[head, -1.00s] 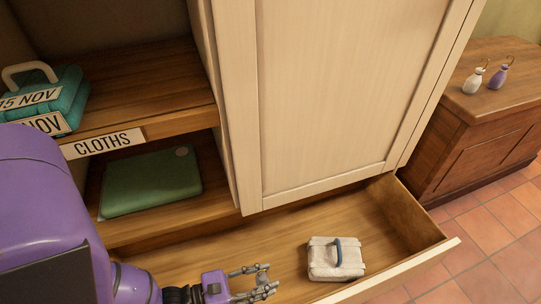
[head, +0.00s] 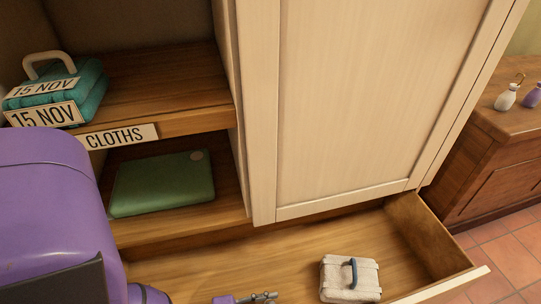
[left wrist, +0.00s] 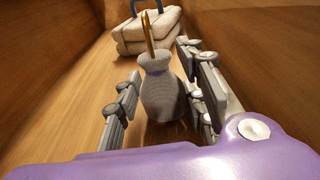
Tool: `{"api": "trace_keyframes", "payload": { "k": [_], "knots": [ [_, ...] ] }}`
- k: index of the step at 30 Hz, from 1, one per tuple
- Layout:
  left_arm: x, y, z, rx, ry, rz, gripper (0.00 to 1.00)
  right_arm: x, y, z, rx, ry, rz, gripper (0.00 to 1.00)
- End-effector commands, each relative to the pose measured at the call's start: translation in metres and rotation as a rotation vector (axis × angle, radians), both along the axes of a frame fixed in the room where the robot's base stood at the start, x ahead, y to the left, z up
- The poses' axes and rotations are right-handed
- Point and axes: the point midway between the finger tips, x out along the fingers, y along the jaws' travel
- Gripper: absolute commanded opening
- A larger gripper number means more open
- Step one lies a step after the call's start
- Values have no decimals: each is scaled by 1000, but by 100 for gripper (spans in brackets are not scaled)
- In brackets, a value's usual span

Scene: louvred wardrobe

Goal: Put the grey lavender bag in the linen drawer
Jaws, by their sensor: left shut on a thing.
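In the head view my left gripper (head: 262,297) shows only at the bottom edge, and the bag is hidden there. My right gripper is out of view.
A white linen bundle (head: 337,283) with a blue handle lies in the drawer, beyond the bag in the left wrist view (left wrist: 135,38). Shelves hold a green cloth (head: 160,184) and teal bundle (head: 90,92). White (head: 506,98) and purple (head: 533,97) bags stand on a cabinet.

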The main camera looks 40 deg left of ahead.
Motion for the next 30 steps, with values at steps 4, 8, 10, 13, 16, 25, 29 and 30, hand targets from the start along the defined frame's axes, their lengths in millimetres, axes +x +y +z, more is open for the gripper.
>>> {"api": "trace_keyframes", "payload": {
  "k": [4, 8, 10, 13, 16, 25, 29, 30],
  "knots": [
    [0, 0, -1, -1, 1, 0, 50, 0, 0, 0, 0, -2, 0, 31],
    [0, 0, -1, -1, 1, 0, 56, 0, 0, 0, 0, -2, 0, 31],
    [0, 0, -1, -1, 1, 0, 56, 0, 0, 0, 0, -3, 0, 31],
    [0, 0, -1, -1, 1, 0, 56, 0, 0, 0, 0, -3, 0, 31],
    [0, 0, 1, 0, 0, 0, 56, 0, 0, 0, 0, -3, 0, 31],
    [-39, 23, 9, 1, 2, -1, 56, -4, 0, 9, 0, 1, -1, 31],
    [-55, 33, 11, 1, 3, 0, 56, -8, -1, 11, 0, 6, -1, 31],
    [-58, 34, 11, 0, 2, 1, 56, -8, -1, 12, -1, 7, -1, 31]
  ]
}}
